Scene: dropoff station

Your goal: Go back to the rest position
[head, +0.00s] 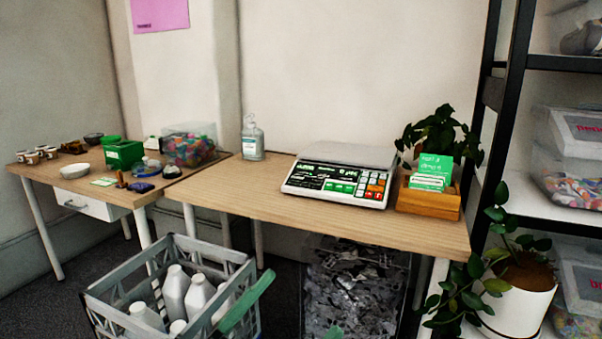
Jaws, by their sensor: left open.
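My left gripper (302,301) shows only in part at the bottom of the head view. A long green finger-like piece crosses in front of the crate's right side, and a small green tip shows at the bottom edge. They stand apart with nothing seen between them. The rest of the gripper and its arm are out of frame. My right gripper is not in view.
A grey crate (105,307) of white bottles stands close at lower left. Behind is a wooden table (240,195) with a scale (340,180), pump bottle (252,138) and card box (430,200). A potted plant (518,295) and shelving stand at right.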

